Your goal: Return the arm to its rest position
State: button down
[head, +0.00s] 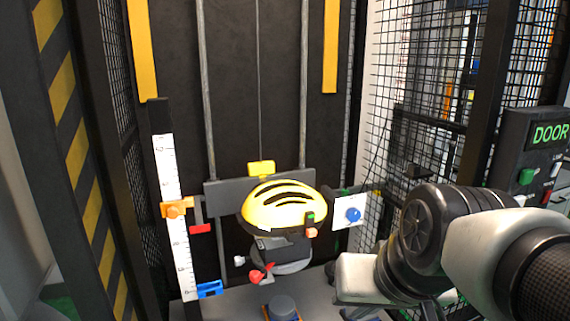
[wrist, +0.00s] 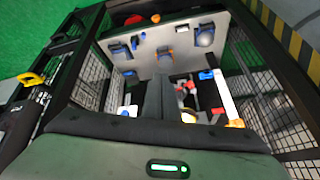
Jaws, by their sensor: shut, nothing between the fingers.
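My arm (head: 430,240) reaches in from the right in the head view, its pale and black links bent in front of the tower's right side. My gripper (wrist: 160,85) shows in the wrist view as a dark upright piece above its broad dark body with a green light. Its fingers are together with nothing held. In the head view I cannot make out its fingertips. A yellow helmet (head: 284,207) sits on the carriage (head: 225,196) between two rails, apart from my arm.
A white scale (head: 172,215) with an orange pointer (head: 176,208) and a blue clip (head: 209,289) stands left of the helmet. A white plate with a blue knob (head: 353,214) is close to my arm. A DOOR control box (head: 522,160) and mesh panels (head: 430,90) stand at right.

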jog(key=s+d+r+h+p, duration=0.1)
jog(key=s+d+r+p, duration=0.1)
jog(key=s+d, duration=0.1)
notch_tip(320, 180, up, 14)
jog(key=p, duration=1.4)
jog(key=shift+r+p, duration=0.15)
jog(key=shift+p, duration=0.25)
